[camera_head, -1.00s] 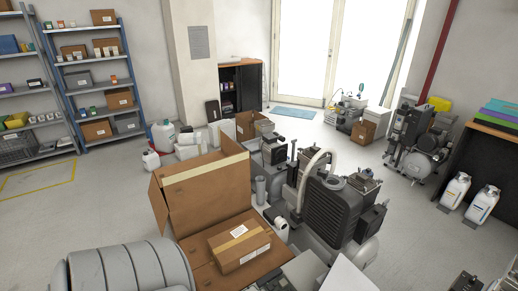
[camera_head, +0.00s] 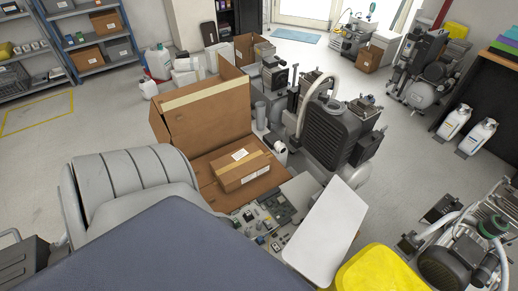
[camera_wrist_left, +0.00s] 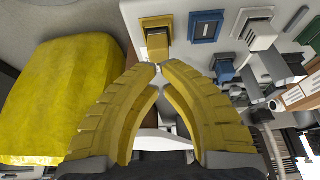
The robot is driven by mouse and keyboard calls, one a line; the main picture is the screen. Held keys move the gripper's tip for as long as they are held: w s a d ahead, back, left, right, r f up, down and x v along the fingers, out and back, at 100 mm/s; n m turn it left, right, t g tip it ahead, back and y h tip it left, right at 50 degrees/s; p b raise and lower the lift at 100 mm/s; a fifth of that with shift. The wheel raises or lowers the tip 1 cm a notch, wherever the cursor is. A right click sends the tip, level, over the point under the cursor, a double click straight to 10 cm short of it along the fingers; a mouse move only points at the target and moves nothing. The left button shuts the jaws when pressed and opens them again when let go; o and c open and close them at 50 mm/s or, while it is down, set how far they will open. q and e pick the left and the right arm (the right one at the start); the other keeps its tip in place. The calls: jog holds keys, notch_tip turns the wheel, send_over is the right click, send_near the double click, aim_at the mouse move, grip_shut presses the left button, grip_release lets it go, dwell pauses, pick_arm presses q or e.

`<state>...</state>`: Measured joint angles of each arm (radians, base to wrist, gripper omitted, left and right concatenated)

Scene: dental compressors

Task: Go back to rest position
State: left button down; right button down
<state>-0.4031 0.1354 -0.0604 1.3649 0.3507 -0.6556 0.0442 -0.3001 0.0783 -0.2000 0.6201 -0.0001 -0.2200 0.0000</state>
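My left gripper (camera_wrist_left: 160,68) shows in the left wrist view as two yellow ribbed fingers. They bow outward and their tips meet, or nearly meet, near the middle of the picture. I see no object held between the tips. Beyond the tips are a yellow block-like part (camera_wrist_left: 157,40) and blue parts (camera_wrist_left: 206,26) on a pale surface. Neither gripper shows in the head view, and my right gripper is in no frame.
An open cardboard box (camera_head: 208,118) and a taped carton (camera_head: 240,167) sit mid-scene beside a dark ribbed compressor (camera_head: 335,130). A circuit board (camera_head: 262,222), white panel (camera_head: 328,230) and yellow object (camera_head: 382,270) lie nearer. Grey floor (camera_head: 418,165) is open at right.

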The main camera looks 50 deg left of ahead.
pick_arm(q)
jog(key=shift+f, duration=1.3)
jog(key=shift+r, duration=0.1)
dwell(0.3)
jog(key=shift+r, duration=3.45)
jog(key=shift+w, duration=0.1)
